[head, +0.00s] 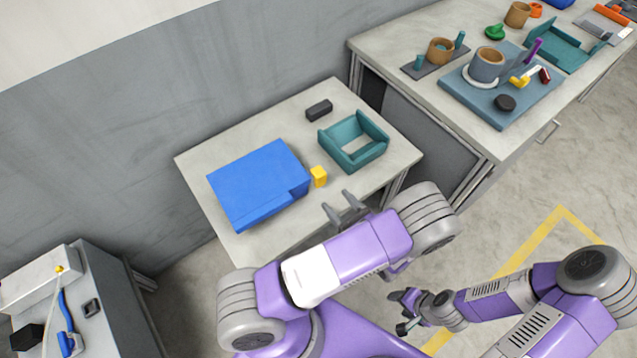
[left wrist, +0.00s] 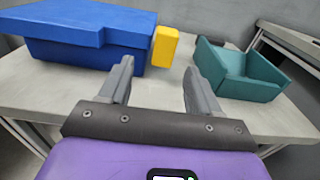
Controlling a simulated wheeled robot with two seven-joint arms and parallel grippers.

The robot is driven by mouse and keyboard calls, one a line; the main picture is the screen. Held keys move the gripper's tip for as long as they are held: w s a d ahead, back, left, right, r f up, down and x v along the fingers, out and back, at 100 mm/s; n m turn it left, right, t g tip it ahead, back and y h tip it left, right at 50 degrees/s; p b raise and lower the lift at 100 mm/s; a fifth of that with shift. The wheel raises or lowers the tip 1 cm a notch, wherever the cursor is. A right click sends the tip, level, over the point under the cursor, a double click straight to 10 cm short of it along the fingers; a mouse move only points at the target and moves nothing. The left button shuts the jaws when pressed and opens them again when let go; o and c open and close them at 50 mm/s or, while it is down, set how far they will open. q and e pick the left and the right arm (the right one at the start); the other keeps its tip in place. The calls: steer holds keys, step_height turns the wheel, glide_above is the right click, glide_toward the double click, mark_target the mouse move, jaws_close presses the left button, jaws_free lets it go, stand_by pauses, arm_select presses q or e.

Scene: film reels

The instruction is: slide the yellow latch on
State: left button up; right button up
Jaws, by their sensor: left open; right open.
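The yellow latch (head: 319,177) is a small block at the right end of the blue box (head: 256,180) on the small table. It also shows in the left wrist view (left wrist: 165,46), against or very close to the right side of the blue box (left wrist: 75,42); I cannot tell if they touch. My left gripper (head: 343,201) is open and empty, at the table's front edge and short of the latch. In the left wrist view the latch lies beyond the gap between the fingers (left wrist: 157,83). My right gripper (head: 407,310) is open and empty, low over the floor, away from the table.
A teal open tray (head: 353,152) stands right of the latch, and a dark grey block (head: 319,110) lies behind. The small table (head: 200,158) is bare in front of the box. A workbench (head: 400,48) with several parts stands at right, a grey cabinet (head: 98,262) at left.

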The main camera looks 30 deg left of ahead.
mark_target(322, 179)
arm_select(q)
steer(key=shift+t, duration=0.4)
steer(key=x, duration=0.7)
steer(key=shift+w+a+r+b, duration=0.2)
steer(key=shift+w+r+b, duration=0.1)
steer(key=shift+r+b, duration=0.1)
jaws_close()
